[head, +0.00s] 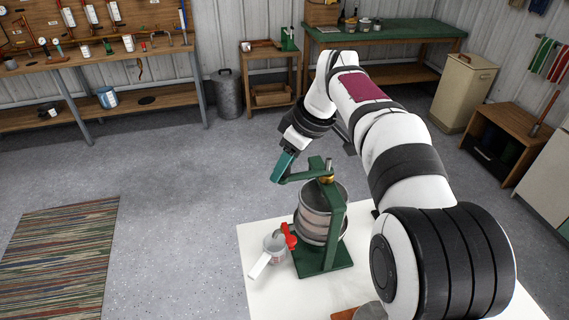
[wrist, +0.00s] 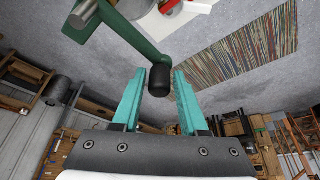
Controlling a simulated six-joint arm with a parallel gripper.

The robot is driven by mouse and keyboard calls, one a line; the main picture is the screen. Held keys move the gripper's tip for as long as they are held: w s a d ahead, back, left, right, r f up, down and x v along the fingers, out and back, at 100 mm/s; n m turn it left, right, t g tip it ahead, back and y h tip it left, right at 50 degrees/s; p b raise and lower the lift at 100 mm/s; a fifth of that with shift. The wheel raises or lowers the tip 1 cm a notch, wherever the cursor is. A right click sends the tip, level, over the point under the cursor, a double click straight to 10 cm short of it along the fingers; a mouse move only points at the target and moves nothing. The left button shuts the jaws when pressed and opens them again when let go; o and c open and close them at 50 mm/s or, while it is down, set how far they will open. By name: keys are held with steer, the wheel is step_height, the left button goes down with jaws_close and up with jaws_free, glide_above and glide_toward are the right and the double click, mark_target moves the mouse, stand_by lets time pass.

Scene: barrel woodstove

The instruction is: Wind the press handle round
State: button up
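The press (head: 320,215) stands on a white table, with a green frame around a metal drum. Its green handle (head: 303,176) reaches left from the top of the screw. In the wrist view, the handle's arm (wrist: 130,38) ends in a dark knob (wrist: 158,80). My gripper (head: 281,168) is at the handle's outer end. In the wrist view, my gripper's teal fingers (wrist: 158,73) are apart, with the knob between their tips and a visible gap on each side. In the head view, the knob is hidden by the fingers.
A striped rug (head: 60,255) lies on the floor. Benches line the walls, away from the arm.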

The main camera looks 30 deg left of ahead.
jaws_close()
stand_by(1.1)
